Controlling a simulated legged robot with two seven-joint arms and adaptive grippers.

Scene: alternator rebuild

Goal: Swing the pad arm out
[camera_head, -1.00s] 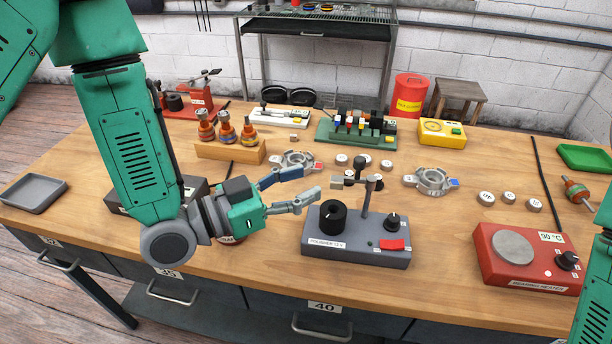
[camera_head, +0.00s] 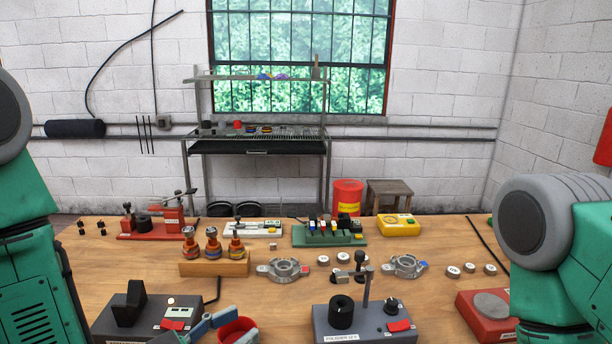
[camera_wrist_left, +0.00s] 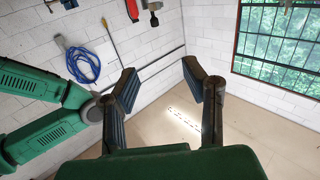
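The polisher (camera_head: 370,330) is a grey box with a black knob, a smaller dial and a red switch, at the bottom centre of the head view. Its pad arm (camera_head: 352,272) is a short bar on an upright post, reaching left with dark pad parts over the box. My left gripper (camera_head: 243,323) shows partly at the bottom edge, left of the polisher and apart from it. In the left wrist view its two fingers (camera_wrist_left: 160,88) are spread with nothing between them. My right gripper is out of view; only my right arm shows.
A dark grey box (camera_head: 150,318) stands left, a red heater (camera_head: 484,318) right. Two metal housings (camera_head: 283,269) and several round pieces lie behind the polisher. A wooden block (camera_head: 214,268) holds three rotors.

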